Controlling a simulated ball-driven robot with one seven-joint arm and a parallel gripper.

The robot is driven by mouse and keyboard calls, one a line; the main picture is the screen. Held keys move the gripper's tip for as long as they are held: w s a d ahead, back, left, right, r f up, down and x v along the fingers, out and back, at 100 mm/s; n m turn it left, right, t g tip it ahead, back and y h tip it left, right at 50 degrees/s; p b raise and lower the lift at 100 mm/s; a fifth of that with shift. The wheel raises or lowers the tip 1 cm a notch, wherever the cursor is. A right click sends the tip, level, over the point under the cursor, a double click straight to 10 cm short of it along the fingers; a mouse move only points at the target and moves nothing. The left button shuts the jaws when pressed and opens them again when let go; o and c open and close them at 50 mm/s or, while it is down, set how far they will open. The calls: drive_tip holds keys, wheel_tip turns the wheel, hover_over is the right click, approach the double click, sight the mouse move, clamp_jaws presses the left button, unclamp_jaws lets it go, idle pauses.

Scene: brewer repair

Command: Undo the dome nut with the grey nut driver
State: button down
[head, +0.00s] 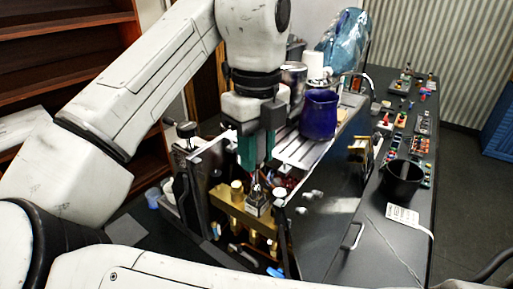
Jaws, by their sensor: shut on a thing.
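My gripper (257,150) hangs over the opened brewer (205,165) near the middle of the head view. Its teal fingers point down and are shut on what looks like the grey nut driver (256,181). Only a thin, dark metallic part of the driver shows below the fingertips; the fingers hide the rest. The driver's lower end is over or on a small grey metal part beside the brass block (227,206) inside the brewer. I cannot tell whether they touch. The dome nut cannot be made out clearly; it may be hidden under the driver.
A dark blue pitcher (318,116) stands on the brewer's slatted top, close right of my gripper. A black cup (402,179) and several small parts are on the dark counter (385,235) at right. A wooden shelf (75,50) stands at left.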

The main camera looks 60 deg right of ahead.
drive_tip(key=shift+f, duration=0.2)
idle(0.5)
drive_tip(key=shift+r+n+p, duration=0.15)
drive_tip(key=shift+n+p, duration=0.4)
drive_tip(key=shift+n, duration=1.75)
drive_tip(key=shift+n, duration=2.3)
drive_tip(key=shift+f, duration=0.2)
